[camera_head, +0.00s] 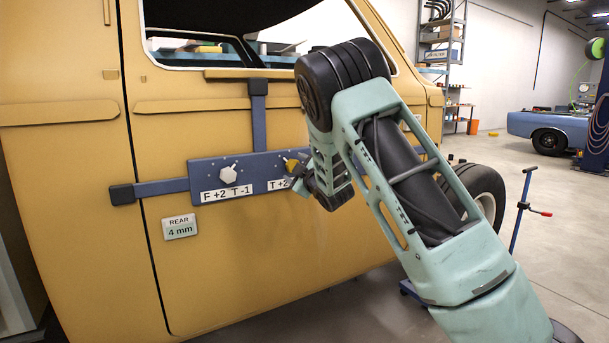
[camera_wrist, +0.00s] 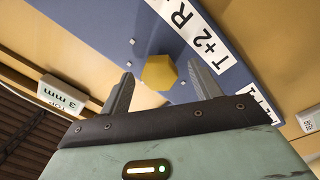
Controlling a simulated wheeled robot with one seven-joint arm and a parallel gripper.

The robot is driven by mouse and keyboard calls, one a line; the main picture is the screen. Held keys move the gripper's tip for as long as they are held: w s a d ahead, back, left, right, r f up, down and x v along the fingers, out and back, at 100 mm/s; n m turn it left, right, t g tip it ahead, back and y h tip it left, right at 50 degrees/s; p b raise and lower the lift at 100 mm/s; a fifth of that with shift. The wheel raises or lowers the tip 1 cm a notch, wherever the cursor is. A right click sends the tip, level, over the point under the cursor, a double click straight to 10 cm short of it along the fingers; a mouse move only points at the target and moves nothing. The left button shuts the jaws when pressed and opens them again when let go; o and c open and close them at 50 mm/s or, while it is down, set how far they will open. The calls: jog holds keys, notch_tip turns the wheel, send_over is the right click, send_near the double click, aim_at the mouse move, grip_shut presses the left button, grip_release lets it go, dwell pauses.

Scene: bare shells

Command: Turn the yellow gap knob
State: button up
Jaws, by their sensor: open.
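The yellow knob (camera_wrist: 159,73) is six-sided and sits on the blue panel (camera_wrist: 110,28) fixed across the yellow car door. In the wrist view it lies between the two grey fingers of my gripper (camera_wrist: 160,88), with a gap on each side. In the head view the knob (camera_head: 291,165) shows just left of my gripper (camera_head: 300,180), which partly hides it and the label "T +2". A white knob (camera_head: 228,175) sits to the left on the same panel, above the label "F +2 T -1". My gripper is open.
A "REAR 4 mm" display (camera_head: 180,227) is on the door below the panel. A "TOP 3 mm" display (camera_wrist: 62,95) shows in the wrist view. A blue stand (camera_head: 521,210) with a red handle is at right on open floor.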

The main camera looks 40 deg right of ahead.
jog(key=s+a, duration=0.3)
jog(key=s, duration=1.3)
jog(key=shift+s+f+b, duration=0.35)
jog(key=shift+s, duration=0.05)
jog(key=shift+a, duration=0.1)
